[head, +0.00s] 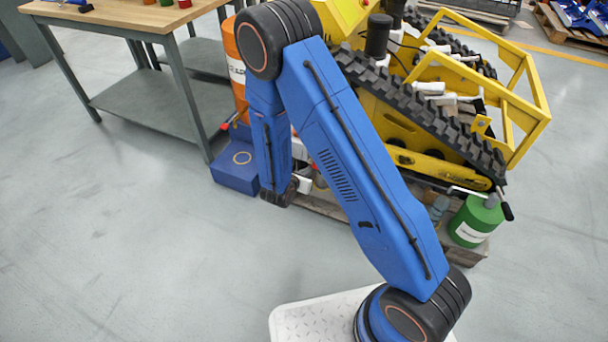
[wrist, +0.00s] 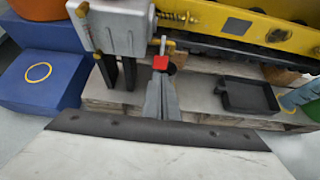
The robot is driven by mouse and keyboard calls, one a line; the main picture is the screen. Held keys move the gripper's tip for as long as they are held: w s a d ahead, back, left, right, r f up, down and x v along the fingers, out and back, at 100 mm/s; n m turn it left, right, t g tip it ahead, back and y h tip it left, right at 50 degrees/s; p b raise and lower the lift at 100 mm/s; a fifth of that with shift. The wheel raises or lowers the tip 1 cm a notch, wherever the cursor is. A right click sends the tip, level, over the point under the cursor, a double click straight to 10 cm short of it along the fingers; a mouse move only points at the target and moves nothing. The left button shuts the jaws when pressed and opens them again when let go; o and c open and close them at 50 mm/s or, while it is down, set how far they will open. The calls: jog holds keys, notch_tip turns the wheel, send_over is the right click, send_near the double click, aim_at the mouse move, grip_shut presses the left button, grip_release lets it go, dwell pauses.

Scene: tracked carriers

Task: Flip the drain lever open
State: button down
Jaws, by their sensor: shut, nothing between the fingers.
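The drain lever's red grip (wrist: 160,62) shows near the middle of the wrist view, under a small yellow part, beside a pale grey housing (wrist: 115,28). My gripper (wrist: 161,82) is shut and empty. Its grey fingers point up the picture at the red grip, with their tips right at its lower edge. I cannot tell whether they touch it. In the head view my gripper (head: 304,184) is low beside the yellow tracked carrier (head: 400,125), and my blue arm hides most of that spot. The lever cannot be made out there.
A black tray (wrist: 248,96) lies on the wooden pallet (wrist: 205,97) right of my fingers. A blue box with a yellow ring (wrist: 42,80) stands at left. A green container (head: 474,221) stands at the carrier's right. A workbench (head: 120,18) is at back left; the foreground floor is clear.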

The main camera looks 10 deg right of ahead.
aim_at(316, 167)
jog(key=x, duration=0.9)
jog(key=shift+w+d+f, duration=0.3)
jog(key=shift+w+f, duration=0.05)
jog(key=shift+f, duration=0.35)
jog(key=shift+r, duration=0.2)
jog(key=shift+r, duration=0.6)
